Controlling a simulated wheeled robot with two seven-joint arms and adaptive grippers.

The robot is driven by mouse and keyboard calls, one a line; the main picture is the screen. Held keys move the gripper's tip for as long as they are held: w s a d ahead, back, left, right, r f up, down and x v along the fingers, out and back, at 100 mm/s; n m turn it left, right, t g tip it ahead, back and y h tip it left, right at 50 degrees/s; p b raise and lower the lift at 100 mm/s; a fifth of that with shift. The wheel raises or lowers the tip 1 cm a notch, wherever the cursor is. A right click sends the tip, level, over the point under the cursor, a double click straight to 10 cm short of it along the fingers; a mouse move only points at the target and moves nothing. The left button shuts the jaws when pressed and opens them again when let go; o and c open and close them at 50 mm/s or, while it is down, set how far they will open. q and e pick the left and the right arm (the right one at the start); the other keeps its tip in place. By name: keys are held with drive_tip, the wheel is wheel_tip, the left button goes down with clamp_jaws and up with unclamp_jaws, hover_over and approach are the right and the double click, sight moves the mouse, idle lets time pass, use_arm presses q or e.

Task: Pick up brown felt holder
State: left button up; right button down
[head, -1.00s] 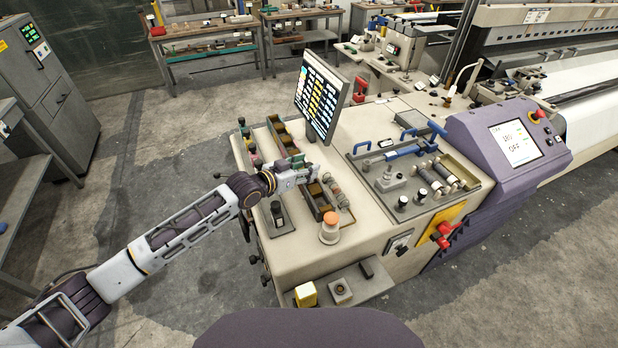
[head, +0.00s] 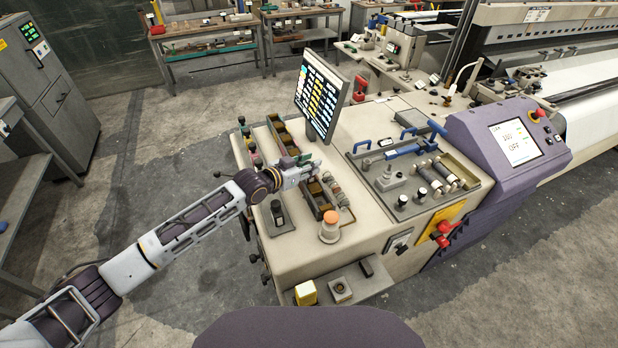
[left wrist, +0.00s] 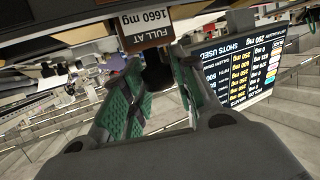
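My left gripper (head: 308,168) is above the long narrow bins on the beige console, just below the screen. In the left wrist view its two green-padded fingers (left wrist: 160,78) are apart. A dark shape shows in the gap between the fingertips; I cannot tell whether it is touched or what it is. A brown plate (left wrist: 147,28) reading "FULL AT 1660 mg" lies just beyond the tips. Brown pieces sit in the front bin (head: 331,216) and the rear bin (head: 273,122); I cannot tell which is the felt holder. My right gripper is not in view.
The tilted screen (head: 322,92) stands close behind the gripper and also shows in the left wrist view (left wrist: 258,55). An orange-topped knob (head: 330,219) and small rollers (head: 337,190) are nearby. A tool tray (head: 385,160) lies to the right.

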use_arm(q)
clamp_jaws()
drive_tip(key=shift+r+b, duration=0.45)
drive_tip(key=shift+r, duration=4.6)
